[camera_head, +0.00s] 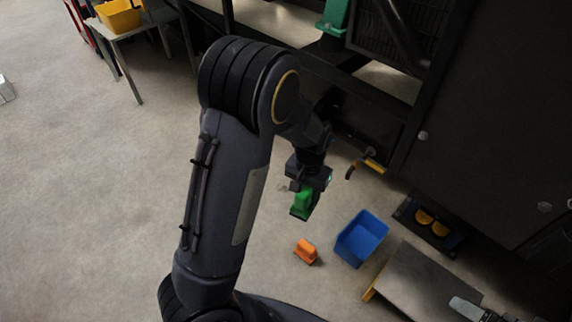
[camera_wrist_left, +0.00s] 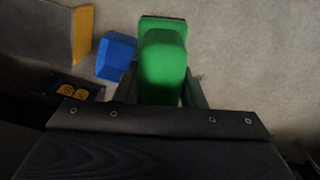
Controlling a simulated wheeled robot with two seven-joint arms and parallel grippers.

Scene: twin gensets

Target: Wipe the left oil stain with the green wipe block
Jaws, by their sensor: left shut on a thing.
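My left gripper (camera_head: 308,184) is shut on the green wipe block (camera_head: 302,203) and holds it over the floor, near the dark machine cabinet. In the left wrist view the green wipe block (camera_wrist_left: 163,65) sits between the two fingers, with its flat pad at the far end. I cannot make out the left oil stain in either view; the arm and the block cover part of the floor. At the lower right of the head view a grey piece that may be my right gripper shows only in part.
An orange block (camera_head: 306,252) and a blue bin (camera_head: 361,239) stand on the floor close to the held block. A grey-topped platform (camera_head: 425,287) and a dark tray (camera_head: 427,224) with yellow round items lie to the right.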

